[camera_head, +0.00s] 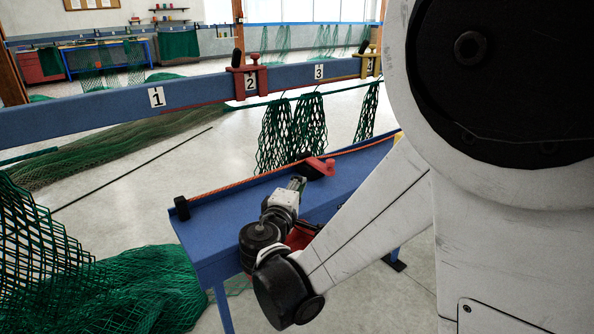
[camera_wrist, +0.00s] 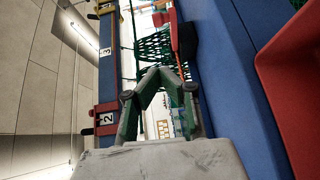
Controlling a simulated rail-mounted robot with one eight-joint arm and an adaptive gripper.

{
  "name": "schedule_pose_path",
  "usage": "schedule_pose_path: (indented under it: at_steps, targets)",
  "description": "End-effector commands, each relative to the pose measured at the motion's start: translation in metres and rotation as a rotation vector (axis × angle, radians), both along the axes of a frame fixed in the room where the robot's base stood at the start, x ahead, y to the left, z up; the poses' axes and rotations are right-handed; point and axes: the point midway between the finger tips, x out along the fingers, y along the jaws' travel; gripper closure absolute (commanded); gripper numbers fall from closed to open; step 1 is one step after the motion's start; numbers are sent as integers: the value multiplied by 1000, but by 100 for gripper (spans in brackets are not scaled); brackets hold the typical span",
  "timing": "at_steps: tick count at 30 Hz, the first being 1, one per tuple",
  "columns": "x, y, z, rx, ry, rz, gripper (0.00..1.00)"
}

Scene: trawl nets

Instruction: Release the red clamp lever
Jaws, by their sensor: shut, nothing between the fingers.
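The red clamp (camera_head: 250,82) sits on the blue rail by the number 2 plate, with its black-tipped lever (camera_head: 237,57) upright at its left side. In the wrist view the red clamp (camera_wrist: 106,119) shows sideways at the left, with the dark lever end (camera_wrist: 87,131) pointing left. My gripper (camera_head: 298,182) is low over the blue bench, well below and apart from the clamp. In the wrist view my gripper (camera_wrist: 161,72) has its green fingers drawn together at the tips, with nothing held.
The blue bench (camera_head: 222,222) carries a red-and-black tool (camera_head: 320,166) just beyond my gripper. A red bin (camera_wrist: 285,75) is at the wrist view's right. Green nets (camera_head: 310,125) hang beyond the bench. A yellow clamp (camera_head: 369,64) is further right on the rail.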

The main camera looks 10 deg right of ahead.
Motion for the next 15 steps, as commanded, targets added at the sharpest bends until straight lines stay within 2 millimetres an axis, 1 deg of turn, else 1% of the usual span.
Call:
schedule_pose_path:
  at_steps: [5, 15]
  targets:
    - [25, -14, -2, 0, 0, -4, 100]
    - [80, -43, -5, 0, 0, -3, 100]
